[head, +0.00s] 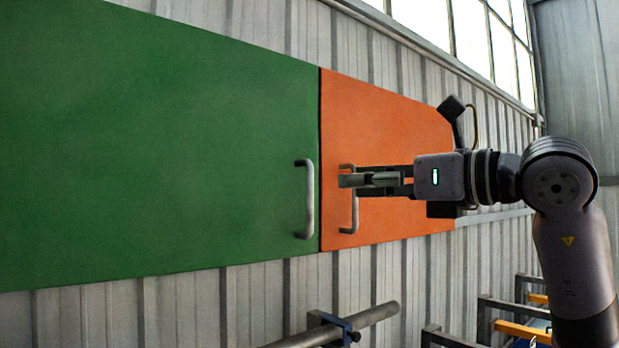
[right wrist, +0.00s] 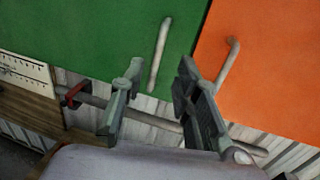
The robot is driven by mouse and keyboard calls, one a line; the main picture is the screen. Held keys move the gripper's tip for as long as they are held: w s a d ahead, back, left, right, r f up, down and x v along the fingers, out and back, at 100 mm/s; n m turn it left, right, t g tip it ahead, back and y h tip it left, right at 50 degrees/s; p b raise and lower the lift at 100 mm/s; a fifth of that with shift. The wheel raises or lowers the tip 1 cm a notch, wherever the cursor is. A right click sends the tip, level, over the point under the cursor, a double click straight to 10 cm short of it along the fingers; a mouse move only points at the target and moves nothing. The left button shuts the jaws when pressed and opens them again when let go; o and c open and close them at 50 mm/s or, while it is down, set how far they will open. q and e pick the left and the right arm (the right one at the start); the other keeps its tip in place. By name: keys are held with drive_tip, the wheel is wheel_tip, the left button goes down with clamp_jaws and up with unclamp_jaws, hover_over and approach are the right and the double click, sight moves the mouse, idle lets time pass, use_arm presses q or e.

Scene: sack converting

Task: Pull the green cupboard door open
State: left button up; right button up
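The green cupboard door (head: 160,150) fills the left of the head view and looks closed, level with the orange door. Its grey bar handle (head: 308,200) stands upright near its right edge. My right gripper (head: 345,181) is in front of the orange door, a little right of the green door's handle, with its fingers pointing left. In the right wrist view the fingers (right wrist: 155,85) are spread apart with nothing between them. The green door's handle (right wrist: 160,55) shows beyond the fingertips, apart from them. My left gripper is not in view.
The orange door (head: 400,130) has its own handle (head: 354,215), partly behind my right gripper. A grey horizontal pipe (head: 345,327) runs below the doors. Racks with orange bars (head: 520,331) stand at lower right.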

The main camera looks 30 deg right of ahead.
sight(313, 183)
drive_tip(key=p+x, duration=0.2)
drive_tip(key=x, duration=0.8)
drive_tip(key=shift+w+p, duration=0.1)
drive_tip(key=shift+p, duration=0.25)
clamp_jaws()
